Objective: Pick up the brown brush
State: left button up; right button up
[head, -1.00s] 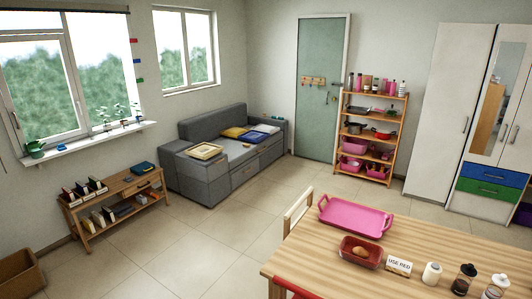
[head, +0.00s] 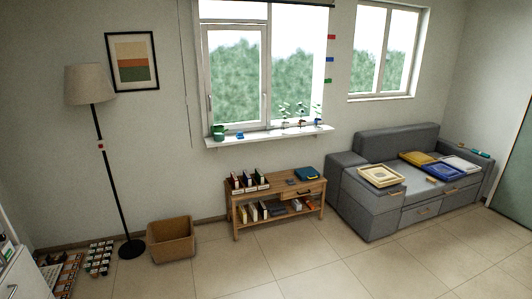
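I cannot make out a brown brush for certain in the head view. The low wooden shelf (head: 277,203) by the window holds books, a blue case (head: 307,173) and several small items too small to tell. The sofa (head: 412,205) bears trays and some small items at its right end, also too small to name. Neither of my grippers is in view.
A brown open box (head: 171,240) stands on the floor beside a black floor lamp (head: 115,181). Several small items (head: 99,256) lie on the floor at the lower left, near a white cabinet (head: 22,275). The tiled floor (head: 300,262) in front is clear.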

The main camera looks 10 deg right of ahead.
aim_at(430, 181)
jog(key=i+z, duration=0.2)
jog(key=i, duration=0.35)
jog(key=i+j+z, duration=0.15)
jog(key=i, duration=0.45)
jog(key=i+l+z, duration=0.1)
jog(key=i+z, duration=1)
jog(key=i+u, duration=0.1)
jog(key=i, duration=1.45)
jog(key=i+z, duration=0.25)
jog(key=i, duration=0.3)
jog(key=i+j+z, duration=0.25)
jog(key=i, duration=0.25)
jog(key=i+j+z, duration=0.25)
jog(key=i, duration=0.25)
